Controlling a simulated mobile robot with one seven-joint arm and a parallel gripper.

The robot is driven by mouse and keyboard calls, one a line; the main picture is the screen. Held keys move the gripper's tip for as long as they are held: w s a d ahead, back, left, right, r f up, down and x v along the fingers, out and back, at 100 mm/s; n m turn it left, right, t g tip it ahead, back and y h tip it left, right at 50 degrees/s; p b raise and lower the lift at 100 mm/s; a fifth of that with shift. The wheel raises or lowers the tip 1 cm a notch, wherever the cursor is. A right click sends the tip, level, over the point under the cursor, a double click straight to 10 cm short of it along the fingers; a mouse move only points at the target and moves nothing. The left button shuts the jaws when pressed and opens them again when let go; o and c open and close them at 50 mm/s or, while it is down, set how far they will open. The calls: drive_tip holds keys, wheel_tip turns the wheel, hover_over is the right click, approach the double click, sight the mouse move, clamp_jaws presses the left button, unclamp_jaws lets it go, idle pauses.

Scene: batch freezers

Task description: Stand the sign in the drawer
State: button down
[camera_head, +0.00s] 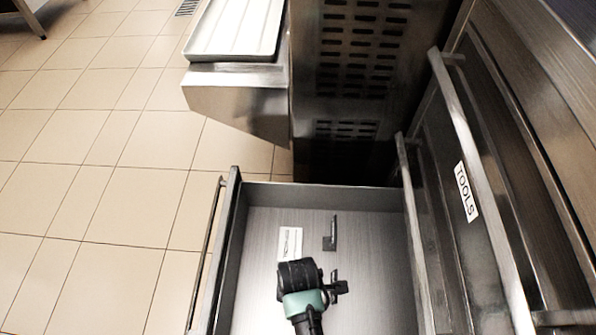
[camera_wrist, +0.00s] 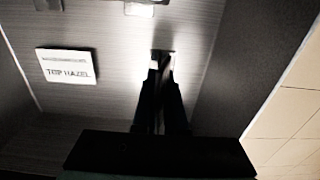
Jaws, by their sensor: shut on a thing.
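The open drawer (camera_head: 375,215) has a grey floor. A white sign (camera_head: 290,243) lies on that floor, seemingly flat; the wrist view shows it (camera_wrist: 67,66), lettered "TOP HAZEL", left of my fingers. My gripper (camera_head: 338,287) is inside the drawer, to the lower right of the sign and apart from it. In the wrist view my gripper (camera_wrist: 161,72) is shut on a thin dark piece, mostly hidden between the fingers. I cannot tell its full shape, or whether it touches the floor. A small dark upright piece (camera_head: 331,232) stands beyond my gripper.
The drawer's side wall (camera_wrist: 235,80) is close to my gripper in the wrist view. A cabinet front with long bar handles (camera_head: 470,165) and a "TOOLS" label (camera_head: 466,192) is at the right. A white tray (camera_head: 235,30) stands beyond the drawer. Tiled floor (camera_head: 110,200) at left is clear.

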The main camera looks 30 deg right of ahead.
wheel_tip(320, 180, down, 4)
drive_tip(key=shift+r+b, duration=0.25)
drive_tip(key=shift+b, duration=0.8)
drive_tip(key=shift+r, duration=0.1)
drive_tip(key=c, duration=1)
unclamp_jaws()
drive_tip(key=shift+o, duration=0.2)
drive_tip(key=shift+r, duration=0.1)
wheel_tip(320, 180, up, 12)
drive_tip(key=p, duration=0.7)
